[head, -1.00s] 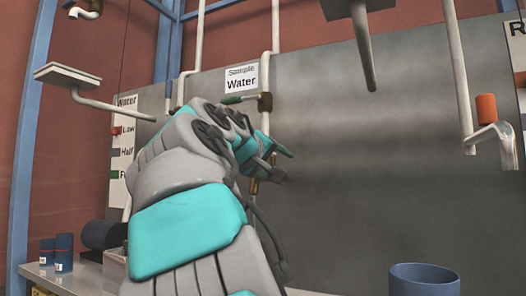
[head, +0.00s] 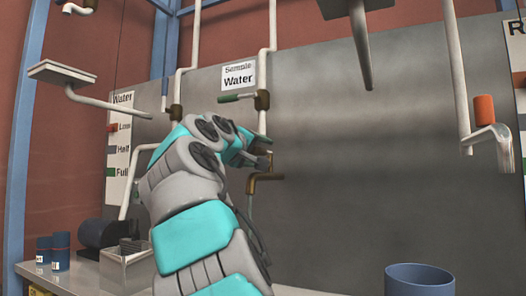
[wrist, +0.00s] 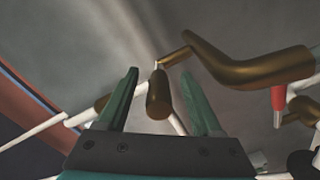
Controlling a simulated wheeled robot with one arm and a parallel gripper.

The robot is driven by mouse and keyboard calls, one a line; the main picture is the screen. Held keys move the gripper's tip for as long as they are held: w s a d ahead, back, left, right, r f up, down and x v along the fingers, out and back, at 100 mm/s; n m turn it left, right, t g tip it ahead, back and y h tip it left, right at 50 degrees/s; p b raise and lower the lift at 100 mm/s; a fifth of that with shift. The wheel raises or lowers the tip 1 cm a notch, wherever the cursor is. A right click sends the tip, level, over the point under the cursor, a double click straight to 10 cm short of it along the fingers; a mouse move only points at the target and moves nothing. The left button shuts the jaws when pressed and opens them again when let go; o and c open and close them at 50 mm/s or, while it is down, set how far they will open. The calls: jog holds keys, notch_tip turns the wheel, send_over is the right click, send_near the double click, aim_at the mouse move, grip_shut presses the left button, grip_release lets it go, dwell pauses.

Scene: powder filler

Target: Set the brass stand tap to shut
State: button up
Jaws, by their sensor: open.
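A brass tap spout (head: 265,178) shows in the head view on a white pipe below the "Sample Water" sign, just under my gripper (head: 258,160). Higher on this pipe is a brass valve body (head: 263,100) with a green lever (head: 235,98) pointing left, roughly level. In the wrist view my gripper (wrist: 165,80) is open, its two dark green fingers apart. A short brass cylinder (wrist: 159,97) appears between them; I cannot tell how deep it lies or whether anything touches it. A bent brass pipe (wrist: 250,70) runs to the right of the fingers.
A "Water" label (head: 119,150) with Low, Half and Full marks is at left. A second brass valve (head: 175,112) is on another pipe. A metal box (head: 125,266) and blue cans (head: 60,250) stand on the bench at left; a blue cup (head: 420,280) is at lower right.

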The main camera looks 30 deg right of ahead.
jog(key=shift+x, duration=0.95)
grip_shut()
dwell(0.7)
